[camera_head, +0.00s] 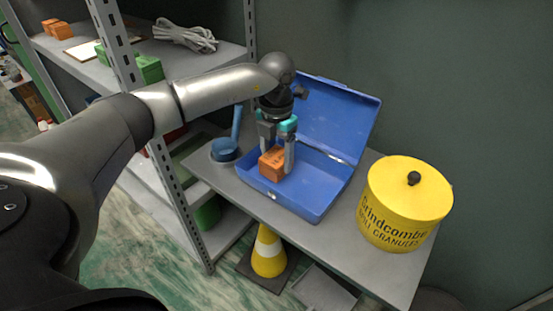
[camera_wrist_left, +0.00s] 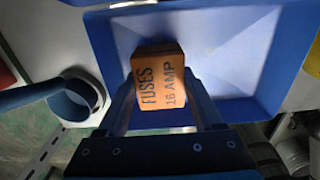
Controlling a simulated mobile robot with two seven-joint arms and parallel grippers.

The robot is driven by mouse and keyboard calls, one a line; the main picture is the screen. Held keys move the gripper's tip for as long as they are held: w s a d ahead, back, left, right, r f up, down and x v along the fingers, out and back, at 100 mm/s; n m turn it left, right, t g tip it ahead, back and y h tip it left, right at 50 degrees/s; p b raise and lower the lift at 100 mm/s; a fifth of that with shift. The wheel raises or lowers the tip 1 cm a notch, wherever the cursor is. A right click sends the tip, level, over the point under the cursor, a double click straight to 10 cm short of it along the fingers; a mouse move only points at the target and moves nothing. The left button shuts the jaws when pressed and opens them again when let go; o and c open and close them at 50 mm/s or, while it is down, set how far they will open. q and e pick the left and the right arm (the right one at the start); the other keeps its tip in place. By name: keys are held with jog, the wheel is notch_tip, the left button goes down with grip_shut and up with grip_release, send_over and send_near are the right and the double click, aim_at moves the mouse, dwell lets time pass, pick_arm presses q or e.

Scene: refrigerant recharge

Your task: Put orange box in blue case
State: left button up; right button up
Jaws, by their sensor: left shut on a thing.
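The orange box (camera_head: 272,163) is held between the fingers of my left gripper (camera_head: 277,150), over the open blue case (camera_head: 314,197). In the left wrist view the orange box (camera_wrist_left: 158,78) shows the print "FUSES 16 AMP", with the blue case (camera_wrist_left: 235,60) behind it. I cannot tell whether the box touches the case floor. The case stands on the grey table with its lid raised at the back. My right gripper is not in view.
A yellow tin (camera_head: 408,205) stands right of the case on the grey table (camera_head: 358,260). A blue scoop (camera_head: 224,150) stands close on its left. A metal shelf (camera_head: 190,66) rises at the left, and a traffic cone (camera_head: 268,254) stands below.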

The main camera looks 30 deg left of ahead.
aim_at(277, 156)
pick_arm(q)
jog(key=shift+f, duration=0.25)
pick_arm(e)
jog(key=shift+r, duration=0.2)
pick_arm(q)
jog(key=o, duration=1.4)
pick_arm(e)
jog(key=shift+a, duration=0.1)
pick_arm(q)
jog(key=shift+r, duration=0.55)
notch_tip(277, 156, up, 10)
jog(key=p, duration=0.3)
jog(key=shift+f, duration=0.25)
jog(key=shift+r+p, duration=0.35)
jog(key=shift+r, duration=0.55)
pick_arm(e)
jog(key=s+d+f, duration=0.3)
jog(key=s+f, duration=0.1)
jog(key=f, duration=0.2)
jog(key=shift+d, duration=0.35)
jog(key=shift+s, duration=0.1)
